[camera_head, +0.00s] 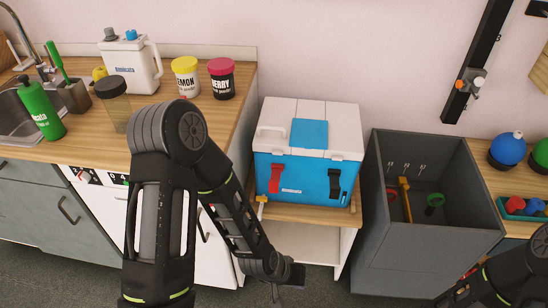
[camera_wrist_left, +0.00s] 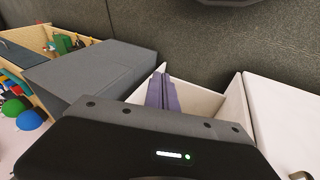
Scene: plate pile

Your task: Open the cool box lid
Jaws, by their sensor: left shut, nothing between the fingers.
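The cool box (camera_head: 300,178) is blue with a white lid (camera_head: 342,130) that has a blue panel on top. The lid lies closed on the box. A red latch (camera_head: 275,179) is on the front left and a black latch (camera_head: 334,184) on the front right. I cannot tell whether they are fastened. My left gripper (camera_head: 278,294) is low in front of the stand, below and apart from the box. In the left wrist view its fingers (camera_wrist_left: 162,92) are together and empty. My right arm shows at the bottom right; its gripper is out of view.
The cool box stands on a low wooden-topped stand (camera_head: 315,215). A deep grey bin (camera_head: 432,250) is close on its right. The counter (camera_head: 170,95) on the left holds a white jug (camera_head: 132,68), jars and a green bottle (camera_head: 40,108). Grey floor is in front.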

